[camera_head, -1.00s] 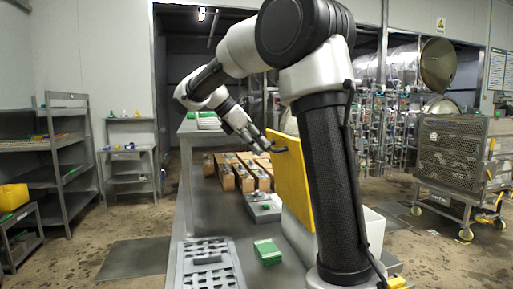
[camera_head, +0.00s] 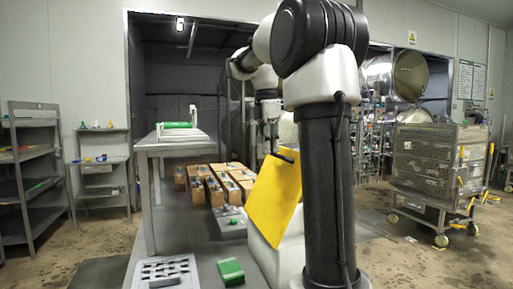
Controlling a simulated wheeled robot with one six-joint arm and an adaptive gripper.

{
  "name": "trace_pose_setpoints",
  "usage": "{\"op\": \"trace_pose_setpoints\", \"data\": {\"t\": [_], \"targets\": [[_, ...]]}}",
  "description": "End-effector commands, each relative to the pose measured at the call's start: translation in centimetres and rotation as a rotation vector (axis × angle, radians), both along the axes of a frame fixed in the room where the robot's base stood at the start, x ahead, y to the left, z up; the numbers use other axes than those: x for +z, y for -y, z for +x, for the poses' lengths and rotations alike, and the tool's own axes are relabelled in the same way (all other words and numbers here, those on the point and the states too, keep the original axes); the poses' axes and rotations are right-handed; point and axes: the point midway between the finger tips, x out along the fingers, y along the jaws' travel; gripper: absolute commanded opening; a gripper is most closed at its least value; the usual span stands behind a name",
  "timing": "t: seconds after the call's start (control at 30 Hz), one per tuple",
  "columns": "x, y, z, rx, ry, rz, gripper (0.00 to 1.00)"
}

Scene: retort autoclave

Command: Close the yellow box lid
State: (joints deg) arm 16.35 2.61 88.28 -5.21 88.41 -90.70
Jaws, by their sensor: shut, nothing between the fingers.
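The yellow lid (camera_head: 274,205) stands raised and tilted over the white box (camera_head: 265,258), with a dark handle (camera_head: 286,155) at its upper edge. My arm's column hides the right part of the box and the lid's right side. My gripper (camera_head: 270,148) points down at the lid's upper edge, behind it as seen here. It is shut and holds nothing. I cannot tell whether its fingertips touch the lid.
Left of the box lie a green block (camera_head: 230,271) and a grey slotted tray (camera_head: 163,272). Brown cartons (camera_head: 217,188) stand behind them. A raised grey bench (camera_head: 175,145) stands at the left. A metal cage cart (camera_head: 437,165) is at the right.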

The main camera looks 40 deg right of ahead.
Motion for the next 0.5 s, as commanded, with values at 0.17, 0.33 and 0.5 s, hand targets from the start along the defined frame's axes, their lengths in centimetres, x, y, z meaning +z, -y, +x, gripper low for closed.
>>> {"op": "trace_pose_setpoints", "data": {"t": [0.17,0.33,0.5], "targets": [[-1.2,4.3,-1.3,-0.012,0.045,0.16,0.0],[-2.9,7.8,-2.3,-0.005,0.073,0.268,0.0],[-5.1,11.3,-3.3,-0.005,0.072,0.265,0.0]]}}
